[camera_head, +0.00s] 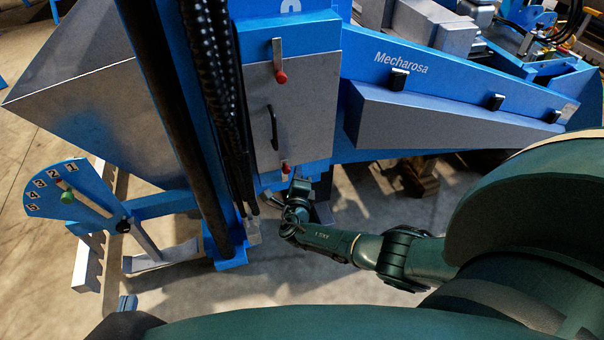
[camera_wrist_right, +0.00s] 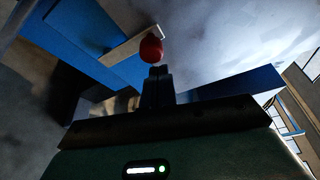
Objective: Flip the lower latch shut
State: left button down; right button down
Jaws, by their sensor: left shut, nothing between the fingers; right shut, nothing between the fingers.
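The lower latch (camera_head: 285,168) is a small lever with a red knob at the bottom edge of the grey panel door (camera_head: 310,115) on the blue machine. In the right wrist view its red knob (camera_wrist_right: 151,49) is at the end of a pale metal bar (camera_wrist_right: 128,47), just beyond my fingertips. My right gripper (camera_head: 295,182) is shut and empty, just below the lower latch; its closed fingers (camera_wrist_right: 158,72) appear right by the knob. I cannot tell whether they touch it. My left gripper is not in view.
A black door handle (camera_head: 273,127) is on the panel between the latches. Black hoses (camera_head: 222,95) hang to the left of the door. A blue numbered scale plate (camera_head: 70,190) with a green knob is further left. Open floor (camera_head: 390,205) shows below the machine on the right.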

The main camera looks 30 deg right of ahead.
jog(key=shift+w+a+r+n+h, duration=0.15)
jog(key=shift+a+n+h, duration=0.15)
jog(key=shift+a+n, duration=0.35)
jog(key=shift+n+t, duration=0.25)
jog(key=shift+t, duration=0.05)
jog(key=shift+d, duration=0.15)
